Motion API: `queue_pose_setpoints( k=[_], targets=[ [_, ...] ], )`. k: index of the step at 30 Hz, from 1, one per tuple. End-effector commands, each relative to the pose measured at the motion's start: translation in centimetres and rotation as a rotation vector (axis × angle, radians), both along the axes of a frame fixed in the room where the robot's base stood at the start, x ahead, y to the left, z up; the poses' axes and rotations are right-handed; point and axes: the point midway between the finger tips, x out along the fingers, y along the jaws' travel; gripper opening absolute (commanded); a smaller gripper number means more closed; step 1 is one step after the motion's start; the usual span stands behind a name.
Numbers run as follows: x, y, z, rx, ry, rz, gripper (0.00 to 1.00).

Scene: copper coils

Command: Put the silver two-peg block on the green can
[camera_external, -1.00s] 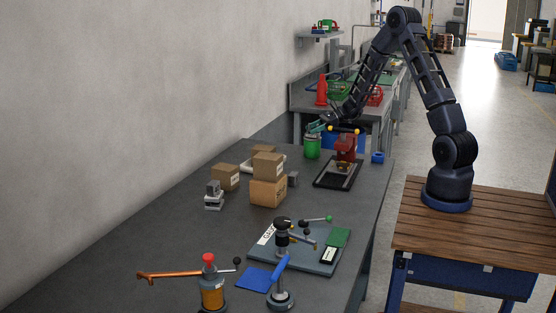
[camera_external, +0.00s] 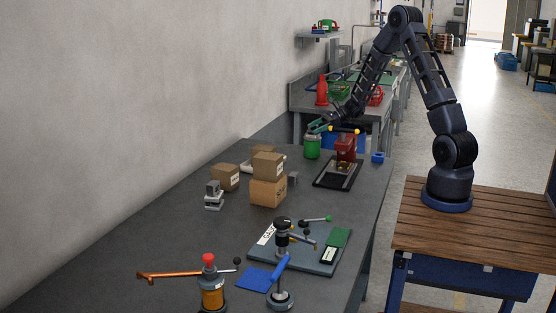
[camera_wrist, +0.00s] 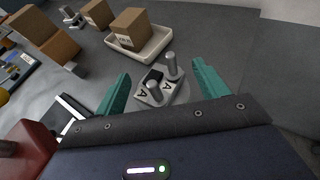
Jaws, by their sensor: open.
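The silver two-peg block (camera_wrist: 158,88) shows in the wrist view, with two upright round pegs and dark "A" marks. It sits between the teal fingers of my gripper (camera_wrist: 156,84). The fingers are open, one on each side, with gaps visible. In the external view my gripper (camera_external: 318,128) is just above the green can (camera_external: 312,148), which stands on the far part of the dark table. The block cannot be made out there.
A red press (camera_external: 346,146) on a black tray (camera_external: 326,180) stands close right of the can. Stacked cardboard boxes (camera_external: 268,192) and a white tray (camera_wrist: 150,48) are nearby. A blue ring-like part (camera_external: 377,157) lies at the table's right edge.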

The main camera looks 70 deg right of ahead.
Motion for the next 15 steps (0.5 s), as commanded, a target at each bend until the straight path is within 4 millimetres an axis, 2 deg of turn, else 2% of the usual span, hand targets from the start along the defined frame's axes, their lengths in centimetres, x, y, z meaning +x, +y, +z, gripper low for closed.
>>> queue_pose_setpoints(
  k=[9, 15],
  targets=[
    [-4.6, -3.3, 2.4, -0.002, -0.002, -0.004, 0.73],
    [-6.9, -4.9, 3.6, -0.002, -0.001, -0.002, 0.73]
  ],
)
